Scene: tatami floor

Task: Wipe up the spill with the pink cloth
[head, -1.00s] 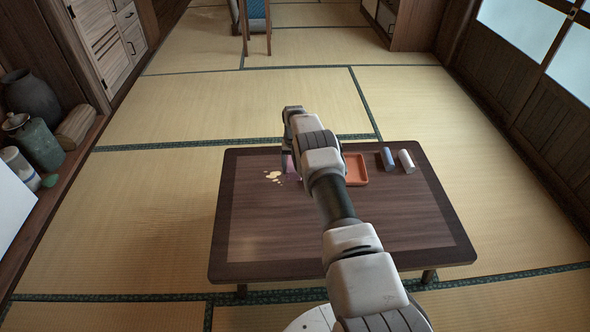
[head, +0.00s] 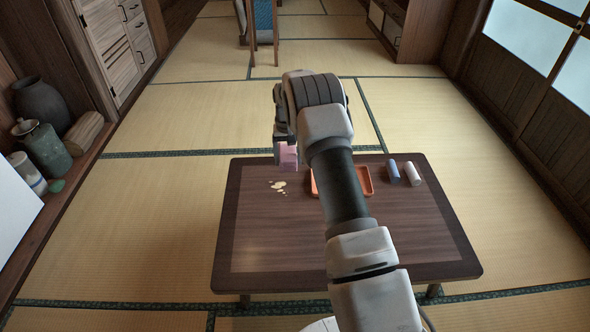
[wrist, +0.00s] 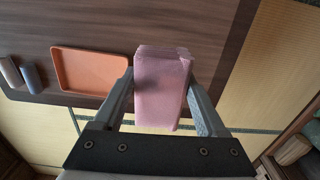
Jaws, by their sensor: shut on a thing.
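The pink cloth (wrist: 162,90) is a folded block held between the two fingers of my gripper (wrist: 160,98) in the wrist view. It also shows in the head view (head: 288,155), partly hidden by my arm. My gripper (head: 286,140) is shut on the cloth and holds it above the far part of the dark wooden table (head: 270,235). The spill (head: 278,186) is a pale yellow puddle with small drops on the table, a little left of and nearer than the cloth. I cannot see the spill in the wrist view.
An orange tray (head: 366,182) lies on the table, partly hidden behind my arm. A blue roll (head: 392,171) and a white roll (head: 412,173) lie to its right. The table's front and left are clear. Jars (head: 44,150) stand on a shelf at the far left.

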